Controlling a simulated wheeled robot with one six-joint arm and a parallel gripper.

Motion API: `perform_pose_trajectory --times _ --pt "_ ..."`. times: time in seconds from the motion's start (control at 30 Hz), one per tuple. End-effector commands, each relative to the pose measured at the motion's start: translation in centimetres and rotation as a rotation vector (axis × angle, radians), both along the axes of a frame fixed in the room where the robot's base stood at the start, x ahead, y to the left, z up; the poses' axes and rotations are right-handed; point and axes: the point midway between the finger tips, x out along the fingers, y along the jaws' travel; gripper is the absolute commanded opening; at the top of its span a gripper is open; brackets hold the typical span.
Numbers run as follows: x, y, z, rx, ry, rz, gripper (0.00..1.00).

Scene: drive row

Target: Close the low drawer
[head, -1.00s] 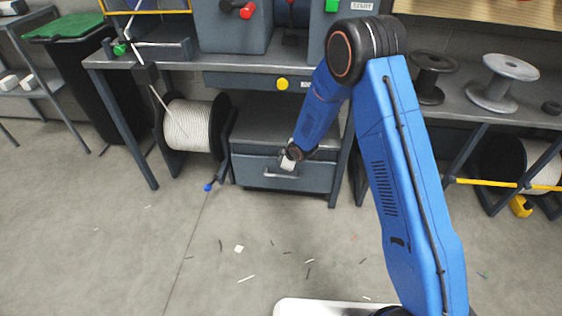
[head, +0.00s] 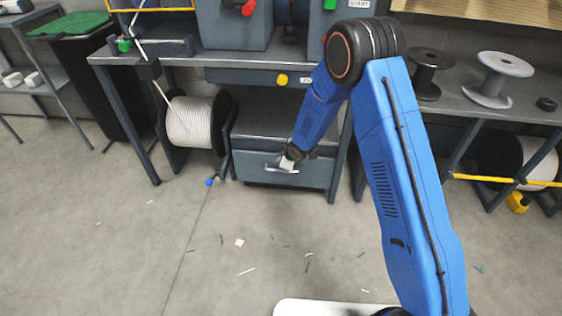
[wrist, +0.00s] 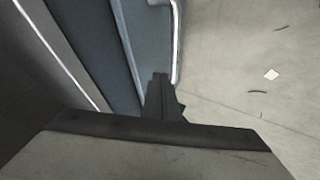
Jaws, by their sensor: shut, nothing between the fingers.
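The low drawer (head: 310,174) is a blue-grey front with a pale bar handle (head: 270,169), under the workbench in the head view. In the wrist view the drawer front (wrist: 150,45) runs along the upper middle, with its handle (wrist: 179,40) to the right. My gripper (head: 287,163) is at the handle, in front of the drawer's upper part. Its fingers (wrist: 161,80) are shut and empty, close to the drawer front and the handle's near end. I cannot tell whether they touch, or how far out the drawer stands.
A white cable reel (head: 192,122) stands left of the drawer, with a blue-tipped lever (head: 209,182) near it. A bench leg (head: 340,155) is close on the right. The floor in front is clear except for small scraps (head: 240,243).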

Motion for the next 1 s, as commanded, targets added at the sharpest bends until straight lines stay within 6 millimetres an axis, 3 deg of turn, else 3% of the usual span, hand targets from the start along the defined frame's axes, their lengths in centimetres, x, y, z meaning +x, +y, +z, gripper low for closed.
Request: perform_pose_trajectory --times 0.37,0.7,1.0 --pt "-1.8 -1.2 2.8 -0.001 0.002 0.001 0.00" --pt "-4.1 -2.9 6.5 -0.002 0.001 0.002 0.00" --pt "-5.0 -3.5 7.9 -0.003 0.002 0.002 0.00"
